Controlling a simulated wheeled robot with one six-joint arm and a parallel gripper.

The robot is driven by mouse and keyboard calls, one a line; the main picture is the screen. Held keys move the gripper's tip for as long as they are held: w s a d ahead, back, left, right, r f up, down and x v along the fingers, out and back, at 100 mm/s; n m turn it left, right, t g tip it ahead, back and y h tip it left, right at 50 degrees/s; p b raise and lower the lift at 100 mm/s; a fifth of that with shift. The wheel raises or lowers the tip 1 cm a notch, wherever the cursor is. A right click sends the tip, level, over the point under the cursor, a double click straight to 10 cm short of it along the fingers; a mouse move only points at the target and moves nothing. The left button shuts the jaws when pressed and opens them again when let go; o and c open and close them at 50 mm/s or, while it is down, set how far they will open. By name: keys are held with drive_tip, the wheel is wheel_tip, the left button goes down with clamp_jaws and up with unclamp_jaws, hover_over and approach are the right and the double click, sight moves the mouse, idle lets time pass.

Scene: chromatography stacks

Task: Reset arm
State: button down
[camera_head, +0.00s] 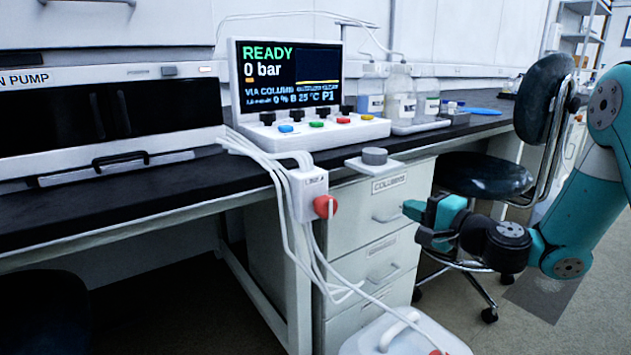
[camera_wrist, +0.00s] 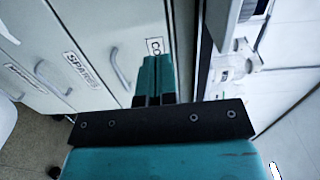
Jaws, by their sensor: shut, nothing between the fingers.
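My gripper (camera_head: 412,209) is in front of the drawer cabinet, to the right of the red knob and below the bench top. Its teal fingers are together with nothing between them. In the wrist view the closed fingers (camera_wrist: 154,80) point toward the drawer fronts, next to the label that starts "CO". My arm comes in from the right side of the head view.
A drawer cabinet (camera_head: 345,222) stands under the dark bench (camera_head: 110,200). A valve box with a red knob (camera_head: 325,206) and white tubes sits at the bench edge. A white container (camera_head: 405,338) is on the floor. A stool (camera_head: 480,175) stands behind my arm.

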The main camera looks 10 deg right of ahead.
drive_tip(key=s+a+r+n+g+y+p, duration=0.1)
drive_tip(key=s+a+r+n+g, duration=0.1)
drive_tip(key=s+a+n+g, duration=0.45)
drive_tip(key=s+a+r+n+g+y, duration=0.1)
drive_tip(key=s+a+r+n+g, duration=0.25)
drive_tip(key=s+a+n, duration=0.4)
drive_tip(key=s+d+n+g+h+p, duration=0.2)
drive_tip(key=s+n+g+h, duration=0.4)
drive_tip(key=s, duration=1.3)
wheel_tip(320, 180, up, 38)
drive_tip(key=m+h+p, duration=0.1)
drive_tip(key=p, duration=3.6)
drive_tip(key=shift+w+f+t, duration=0.15)
drive_tip(key=shift+w+t, duration=0.15)
drive_tip(key=shift+t, duration=0.1)
drive_tip(key=shift+a, duration=0.2)
